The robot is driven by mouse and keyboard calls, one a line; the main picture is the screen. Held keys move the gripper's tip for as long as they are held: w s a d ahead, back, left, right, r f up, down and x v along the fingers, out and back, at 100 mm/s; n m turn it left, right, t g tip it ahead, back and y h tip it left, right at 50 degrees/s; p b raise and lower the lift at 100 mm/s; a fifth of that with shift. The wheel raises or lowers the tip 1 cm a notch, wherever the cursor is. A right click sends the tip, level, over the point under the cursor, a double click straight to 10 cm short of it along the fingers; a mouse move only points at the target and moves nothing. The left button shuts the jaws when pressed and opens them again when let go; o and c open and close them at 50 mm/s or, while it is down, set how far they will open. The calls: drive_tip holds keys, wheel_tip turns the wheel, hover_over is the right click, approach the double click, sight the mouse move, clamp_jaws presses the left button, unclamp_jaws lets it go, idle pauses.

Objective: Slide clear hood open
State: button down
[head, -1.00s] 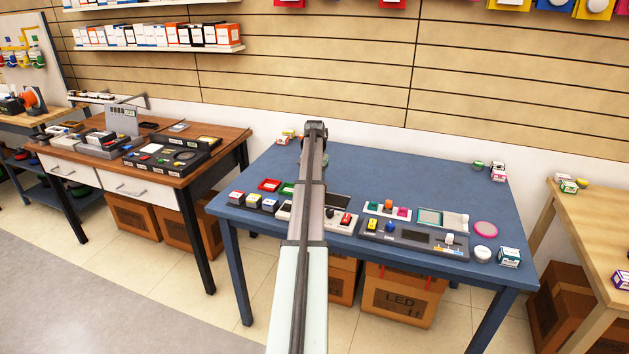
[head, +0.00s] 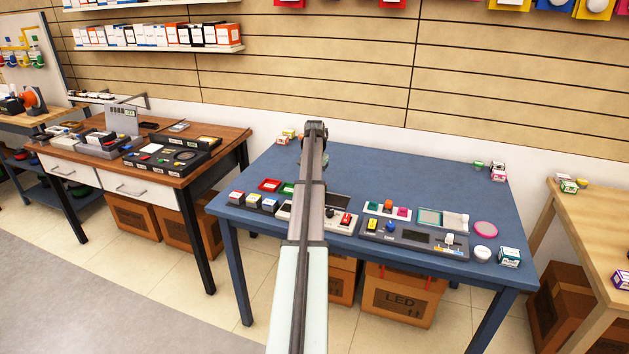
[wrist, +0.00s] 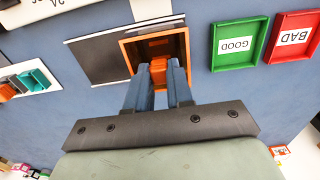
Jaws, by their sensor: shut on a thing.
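In the wrist view, my gripper (wrist: 160,78) is shut on a small orange tab (wrist: 159,68). The tab is at the near side of an orange-rimmed, dark-insided box (wrist: 155,34). A dark flat panel (wrist: 98,50) lies just left of this box. I cannot make out a clear hood surface on it, nor tell how far it is open. In the head view, my arm covers the gripper and the box.
Green GOOD tray (wrist: 238,45) and red BAD tray (wrist: 291,38) lie right of the box. A grey control panel (head: 413,238), a pink disc (head: 486,229) and small parts line the blue table's front. The blue table's (head: 400,175) back middle is clear.

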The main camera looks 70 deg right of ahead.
drive_tip(key=s, duration=0.9)
drive_tip(key=shift+s, duration=0.25)
drive_tip(key=c, duration=1)
unclamp_jaws()
wheel_tip(320, 180, up, 14)
